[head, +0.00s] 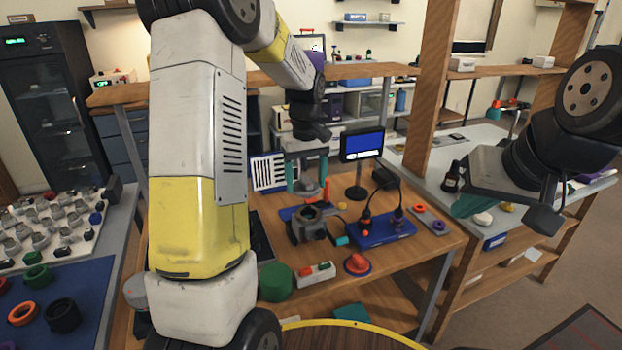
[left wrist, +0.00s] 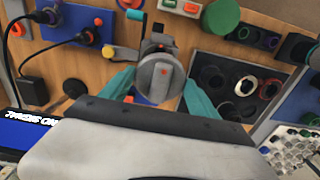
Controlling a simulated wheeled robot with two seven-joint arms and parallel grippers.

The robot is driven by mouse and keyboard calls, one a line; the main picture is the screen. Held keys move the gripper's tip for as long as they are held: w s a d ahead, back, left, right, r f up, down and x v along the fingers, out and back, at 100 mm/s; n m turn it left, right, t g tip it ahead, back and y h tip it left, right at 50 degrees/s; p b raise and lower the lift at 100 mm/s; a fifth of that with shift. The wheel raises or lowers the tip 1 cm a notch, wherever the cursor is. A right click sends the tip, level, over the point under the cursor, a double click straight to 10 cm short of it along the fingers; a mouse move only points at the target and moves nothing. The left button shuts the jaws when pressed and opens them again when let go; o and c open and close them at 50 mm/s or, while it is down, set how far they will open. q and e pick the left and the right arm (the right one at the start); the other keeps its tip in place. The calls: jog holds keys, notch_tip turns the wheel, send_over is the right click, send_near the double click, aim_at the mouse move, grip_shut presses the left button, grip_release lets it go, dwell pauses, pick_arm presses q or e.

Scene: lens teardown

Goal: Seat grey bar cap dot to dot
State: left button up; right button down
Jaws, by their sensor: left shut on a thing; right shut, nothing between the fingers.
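My left gripper (head: 306,178) has its teal fingers pointing down over the bench. In the left wrist view, my left gripper (left wrist: 160,92) is shut on the grey bar cap (left wrist: 153,76), a round grey piece with a raised bar and a small red-orange dot. Behind the cap in that view is a dark grey holder (left wrist: 158,47), mostly hidden by it. In the head view the holder (head: 308,224) stands just in front of the left gripper. I cannot tell whether cap and holder touch. My right gripper (head: 463,206) is shut and empty, above the right-hand bench.
A blue box with plugs (head: 382,234), a small monitor (head: 362,146), a red knob (head: 357,263) and a green cylinder (head: 276,282) stand around the holder. A blue mat with rings (head: 85,285) lies at the left. My left arm covers the bench's left part.

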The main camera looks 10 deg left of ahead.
pick_arm(q)
jog(key=shift+d, duration=0.3)
jog(key=shift+f, duration=2.9)
jog(key=shift+f, duration=0.85)
dwell(0.5)
